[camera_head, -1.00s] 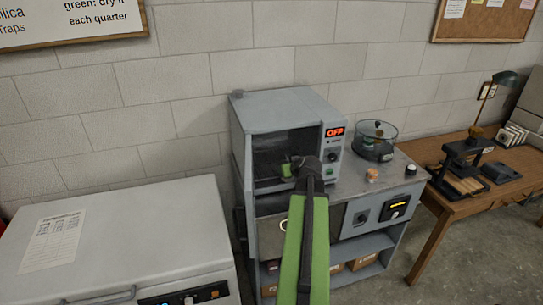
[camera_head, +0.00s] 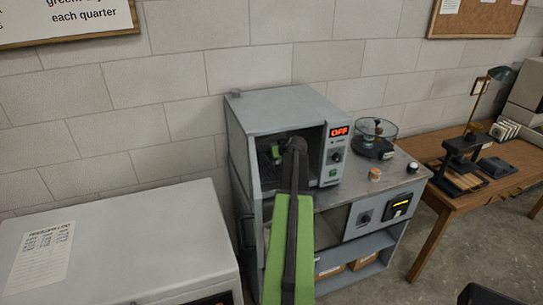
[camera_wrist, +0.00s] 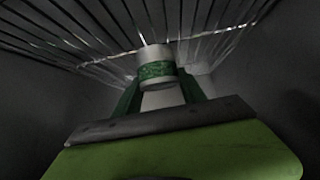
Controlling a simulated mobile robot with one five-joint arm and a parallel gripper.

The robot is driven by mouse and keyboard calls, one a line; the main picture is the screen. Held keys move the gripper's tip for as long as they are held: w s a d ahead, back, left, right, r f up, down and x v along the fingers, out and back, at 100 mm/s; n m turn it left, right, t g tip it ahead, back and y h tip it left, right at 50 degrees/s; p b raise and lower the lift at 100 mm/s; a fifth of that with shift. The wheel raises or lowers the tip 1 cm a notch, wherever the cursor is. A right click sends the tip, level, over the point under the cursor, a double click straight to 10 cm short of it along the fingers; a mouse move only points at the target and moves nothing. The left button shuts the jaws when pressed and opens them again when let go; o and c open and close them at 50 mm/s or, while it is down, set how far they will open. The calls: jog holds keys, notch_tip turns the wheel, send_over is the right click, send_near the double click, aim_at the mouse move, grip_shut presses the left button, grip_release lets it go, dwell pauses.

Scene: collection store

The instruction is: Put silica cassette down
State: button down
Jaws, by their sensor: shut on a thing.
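My gripper (camera_wrist: 158,88) is shut on the silica cassette (camera_wrist: 156,68), a pale cylinder with a patterned green band, in the wrist view. Green fingers hold it from both sides. Wire rack bars (camera_wrist: 95,35) show just beyond it; I cannot tell whether the cassette touches them. In the head view my green arm reaches into the open front of the grey oven (camera_head: 278,108), whose display reads OFF. The cassette is hidden there behind my wrist and the oven's dark inside.
A white chest (camera_head: 120,245) is at lower left. A wooden table (camera_head: 465,185) stands at right.

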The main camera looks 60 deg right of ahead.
jog(key=shift+s+a+r, duration=0.15)
jog(key=shift+s+r, duration=0.15)
jog(key=shift+w+f, duration=0.1)
jog(key=shift+w, duration=0.1)
jog(key=c, duration=1.1)
grip_release()
jog(key=shift+w+f, duration=0.25)
jog(key=shift+f, duration=0.05)
jog(key=o, duration=0.4)
jog(key=shift+s+r, duration=0.2)
jog(key=shift+s, duration=0.05)
jog(key=shift+o, duration=0.2)
jog(key=shift+w, duration=0.1)
jog(key=shift+f, duration=0.1)
